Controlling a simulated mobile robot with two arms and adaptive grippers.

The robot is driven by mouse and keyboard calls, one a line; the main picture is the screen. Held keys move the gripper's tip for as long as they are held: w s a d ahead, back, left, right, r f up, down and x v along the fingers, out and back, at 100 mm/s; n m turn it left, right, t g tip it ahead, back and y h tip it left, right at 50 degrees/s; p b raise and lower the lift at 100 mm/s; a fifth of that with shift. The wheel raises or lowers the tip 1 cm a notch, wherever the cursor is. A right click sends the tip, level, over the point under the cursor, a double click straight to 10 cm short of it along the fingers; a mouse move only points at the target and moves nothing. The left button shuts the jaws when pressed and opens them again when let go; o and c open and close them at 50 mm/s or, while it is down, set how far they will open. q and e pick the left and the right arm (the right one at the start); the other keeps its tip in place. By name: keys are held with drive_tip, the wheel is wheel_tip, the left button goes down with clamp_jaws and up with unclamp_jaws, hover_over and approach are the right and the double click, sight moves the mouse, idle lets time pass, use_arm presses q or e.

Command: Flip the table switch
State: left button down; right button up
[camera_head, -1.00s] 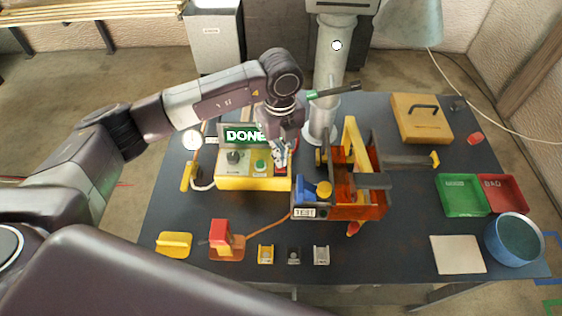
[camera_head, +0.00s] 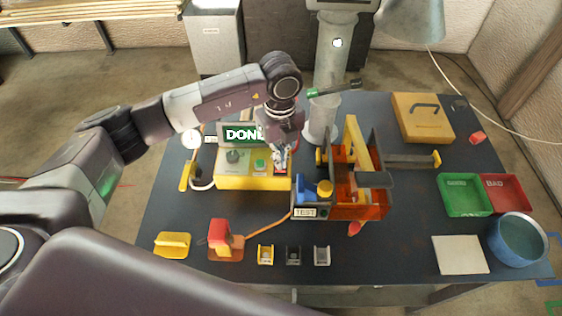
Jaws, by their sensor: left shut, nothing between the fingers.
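A yellow and grey control box (camera_head: 233,182) stands on the dark table left of centre. It has a dark knob (camera_head: 233,156), a green button (camera_head: 259,164) and a red switch (camera_head: 281,170) at its right end. A screen behind it reads "DONE", partly hidden by my arm. My left gripper (camera_head: 280,164) is shut and empty, pointing down at the red switch. Its fingertips are at or just above the switch; I cannot tell whether they touch, and they partly cover it. My right gripper is not in view.
An orange and blue test fixture (camera_head: 358,206) stands close right of the control box. A green tray (camera_head: 462,196), a red tray (camera_head: 505,190) and a blue bowl (camera_head: 516,241) stand at the right. A red block (camera_head: 220,235) and small holders lie in front.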

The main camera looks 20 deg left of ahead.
use_arm(q)
drive_tip(key=shift+f+b, duration=0.35)
drive_tip(key=shift+f, duration=0.15)
drive_tip(key=shift+r+p, duration=2.15)
drive_tip(key=shift+r, duration=1.45)
drive_tip(key=shift+f, duration=0.1)
